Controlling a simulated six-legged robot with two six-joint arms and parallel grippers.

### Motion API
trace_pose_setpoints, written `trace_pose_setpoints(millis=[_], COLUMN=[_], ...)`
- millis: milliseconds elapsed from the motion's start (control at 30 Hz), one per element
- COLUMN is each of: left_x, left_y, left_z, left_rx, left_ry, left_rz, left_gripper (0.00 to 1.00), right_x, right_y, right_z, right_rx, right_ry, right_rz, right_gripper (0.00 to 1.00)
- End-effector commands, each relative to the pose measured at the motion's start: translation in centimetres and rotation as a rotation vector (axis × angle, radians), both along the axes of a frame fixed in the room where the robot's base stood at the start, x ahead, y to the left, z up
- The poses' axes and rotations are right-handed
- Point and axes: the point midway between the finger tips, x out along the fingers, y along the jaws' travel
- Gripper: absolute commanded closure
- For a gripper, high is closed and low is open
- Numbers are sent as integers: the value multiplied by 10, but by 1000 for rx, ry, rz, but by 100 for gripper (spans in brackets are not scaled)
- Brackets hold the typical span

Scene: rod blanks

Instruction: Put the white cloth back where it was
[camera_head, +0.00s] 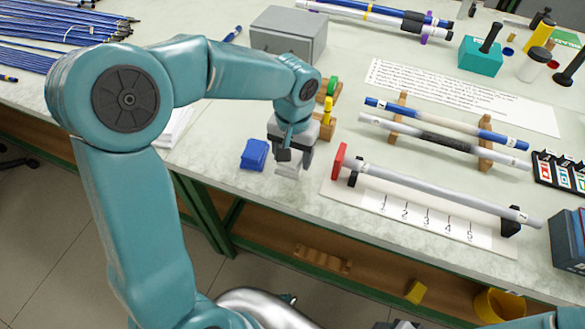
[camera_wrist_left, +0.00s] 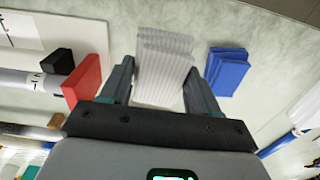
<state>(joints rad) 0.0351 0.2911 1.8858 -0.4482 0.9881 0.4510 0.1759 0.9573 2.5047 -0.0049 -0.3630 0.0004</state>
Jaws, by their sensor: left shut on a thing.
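The white cloth (camera_wrist_left: 165,62) is folded and faintly striped. In the wrist view it lies between the two fingers of my left gripper (camera_wrist_left: 160,92), which is shut on it. In the head view my left gripper (camera_head: 290,160) points down near the front edge of the bench, and the cloth (camera_head: 288,169) shows only as a pale patch at the fingertips. I cannot tell whether the cloth touches the bench top. A folded blue cloth (camera_head: 254,154) lies just left of the gripper; it also shows in the wrist view (camera_wrist_left: 228,72). My right gripper is out of view.
Right of the gripper, a grey rod (camera_head: 430,191) rests on black supports above a numbered sheet (camera_head: 405,215), with a red stop (camera_head: 339,162) at its near end. Wooden stands (camera_head: 485,157) hold two more rods. A grey box (camera_head: 289,33) stands behind. The bench's front edge is close.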

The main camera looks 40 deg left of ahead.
Motion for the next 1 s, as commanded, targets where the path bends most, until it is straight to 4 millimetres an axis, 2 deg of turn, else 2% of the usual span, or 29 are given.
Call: trace_pose_setpoints(millis=[133,333,767,800,867,1000], left_x=[-1,-1,0,0,0,0], left_y=[0,0,0,0,0,0], left_z=[-14,-46,-54,-53,-53,-53], left_rx=[1,0,0,0,0,0], left_ry=[1,2,-2,-2,-2,-2], left_rz=[1,2,1,2,1,2], left_gripper=[67,67,67,32,14,14], right_x=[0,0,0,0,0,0], right_y=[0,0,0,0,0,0], right_z=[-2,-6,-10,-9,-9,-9], right_rx=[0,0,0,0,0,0], right_ry=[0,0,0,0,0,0], right_rz=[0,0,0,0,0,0], right_gripper=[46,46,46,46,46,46])
